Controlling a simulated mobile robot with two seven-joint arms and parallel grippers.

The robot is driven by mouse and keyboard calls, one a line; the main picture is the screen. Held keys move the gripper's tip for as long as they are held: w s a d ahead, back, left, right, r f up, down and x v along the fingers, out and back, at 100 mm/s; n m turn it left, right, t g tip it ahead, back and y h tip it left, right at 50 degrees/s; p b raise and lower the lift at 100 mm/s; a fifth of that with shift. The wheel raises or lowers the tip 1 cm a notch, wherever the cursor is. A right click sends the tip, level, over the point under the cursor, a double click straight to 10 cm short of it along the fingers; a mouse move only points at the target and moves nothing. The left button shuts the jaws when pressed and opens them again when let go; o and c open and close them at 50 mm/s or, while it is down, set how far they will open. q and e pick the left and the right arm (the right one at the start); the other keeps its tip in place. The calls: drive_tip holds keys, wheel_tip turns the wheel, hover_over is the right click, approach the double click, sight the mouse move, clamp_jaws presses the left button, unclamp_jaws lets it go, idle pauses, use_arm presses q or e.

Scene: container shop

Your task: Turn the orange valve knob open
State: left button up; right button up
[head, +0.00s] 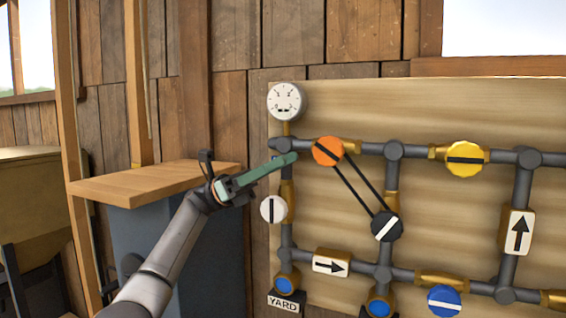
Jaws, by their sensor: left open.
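The orange valve knob (326,152) is a round disc on the upper grey pipe of a wooden board. A dark bar runs slantwise across its face. Two thin black lines, like a belt, run from it down to a black knob (387,227) with a white bar. My left gripper (291,160) is open, and its green fingers point right toward the orange knob. Their tips are just left of the knob with a small gap in the picture; depth is hard to judge. My right gripper is out of view.
A yellow knob (462,159), a white knob (273,209) and a blue knob (444,300) sit on the same pipes. A gauge (286,101) is above left. A wooden-topped stand (150,183) is behind my left arm.

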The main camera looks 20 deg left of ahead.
sight(342, 145)
use_arm(q)
drive_tip(key=d+r+y+p, duration=0.1)
drive_tip(key=y, duration=0.1)
drive_tip(key=d+r+y+p, duration=0.1)
drive_tip(key=d+p, duration=0.1)
drive_tip(key=d+r+y+p, duration=0.1)
drive_tip(key=y+p, duration=0.1)
drive_tip(key=shift+d+r+y, duration=0.3)
drive_tip(key=shift+d, duration=0.05)
drive_tip(key=d, duration=0.7)
drive_tip(key=shift+d+r, duration=0.2)
drive_tip(key=shift+d, duration=0.15)
clamp_jaws()
